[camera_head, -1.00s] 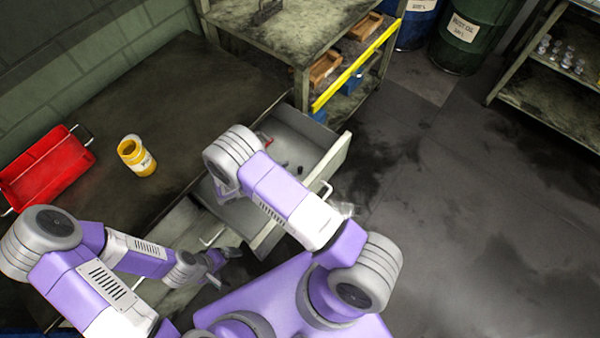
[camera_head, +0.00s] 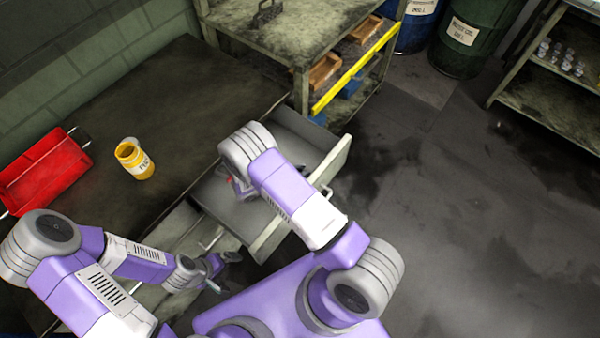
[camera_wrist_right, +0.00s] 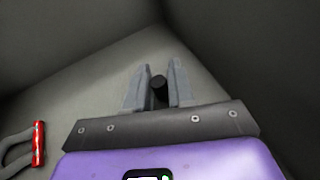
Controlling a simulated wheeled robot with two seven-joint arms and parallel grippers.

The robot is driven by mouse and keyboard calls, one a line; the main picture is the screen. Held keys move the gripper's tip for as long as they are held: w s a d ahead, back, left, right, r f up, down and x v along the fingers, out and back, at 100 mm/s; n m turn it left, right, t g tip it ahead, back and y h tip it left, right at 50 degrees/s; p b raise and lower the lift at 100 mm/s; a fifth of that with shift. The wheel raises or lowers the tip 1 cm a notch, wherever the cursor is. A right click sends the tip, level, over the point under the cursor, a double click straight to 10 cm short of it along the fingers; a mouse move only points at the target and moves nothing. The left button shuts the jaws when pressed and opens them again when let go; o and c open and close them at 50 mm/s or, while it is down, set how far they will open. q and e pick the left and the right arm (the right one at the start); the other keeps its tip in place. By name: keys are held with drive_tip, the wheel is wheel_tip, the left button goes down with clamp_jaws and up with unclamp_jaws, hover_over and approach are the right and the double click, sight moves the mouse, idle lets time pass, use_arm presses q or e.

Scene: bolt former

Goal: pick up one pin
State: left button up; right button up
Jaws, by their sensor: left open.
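In the right wrist view a dark pin (camera_wrist_right: 159,89) shows between the two grey fingers of my right gripper (camera_wrist_right: 159,78), its round end towards the camera. The fingers lie close on either side of it; whether they press on it I cannot tell. In the head view this gripper (camera_head: 240,187) is inside the upper open drawer (camera_head: 307,190), mostly hidden under my right wrist. My left gripper (camera_head: 213,274) is open, low in front of the bench, away from the drawer's inside.
A red-handled tool (camera_wrist_right: 38,145) lies in the drawer beside my right gripper. A yellow jar (camera_head: 135,160) and a red tray (camera_head: 40,172) stand on the bench (camera_head: 150,95). A shelf unit (camera_head: 300,25) with a yellow edge stands behind. The floor at right is clear.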

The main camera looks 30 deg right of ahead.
clamp_jaws()
